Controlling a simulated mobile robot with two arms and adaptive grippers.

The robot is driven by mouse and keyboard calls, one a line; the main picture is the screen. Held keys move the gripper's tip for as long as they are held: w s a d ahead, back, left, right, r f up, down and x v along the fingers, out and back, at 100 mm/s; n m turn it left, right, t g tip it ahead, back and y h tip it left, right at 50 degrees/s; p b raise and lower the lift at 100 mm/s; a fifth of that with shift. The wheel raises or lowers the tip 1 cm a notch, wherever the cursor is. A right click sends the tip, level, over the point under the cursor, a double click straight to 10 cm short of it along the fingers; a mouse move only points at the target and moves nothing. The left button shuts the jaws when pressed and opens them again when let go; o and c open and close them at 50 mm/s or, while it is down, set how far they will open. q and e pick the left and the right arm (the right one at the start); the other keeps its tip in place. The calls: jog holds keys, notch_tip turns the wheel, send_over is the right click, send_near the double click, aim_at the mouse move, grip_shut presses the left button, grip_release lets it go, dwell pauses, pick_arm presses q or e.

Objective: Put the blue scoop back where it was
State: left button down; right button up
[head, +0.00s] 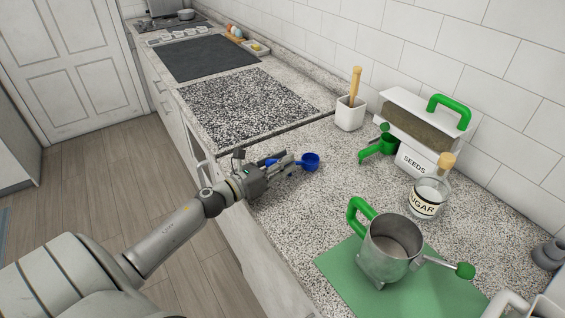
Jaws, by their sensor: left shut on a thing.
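The blue scoop (311,161) is at the tip of my left gripper (287,164), over the counter's front edge area. My left gripper is shut on it; a bit of blue also shows between the fingers. The fingers hide most of the handle. The scoop's bowl points right, and I cannot tell whether it touches the counter. My right gripper is not in view.
A sugar jar (427,198), a white pot (350,113) and a metal jug (392,249) on a green mat (340,268) stand nearby. Counter right of the scoop is clear.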

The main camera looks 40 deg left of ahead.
pick_arm(q)
jog(key=c, duration=1.3)
grip_release()
jog(key=shift+r, duration=0.1)
jog(key=shift+s, duration=0.2)
jog(key=b+v, duration=0.2)
jog(key=v, duration=0.9)
jog(key=shift+s+a, duration=0.15)
jog(key=shift+s, duration=0.15)
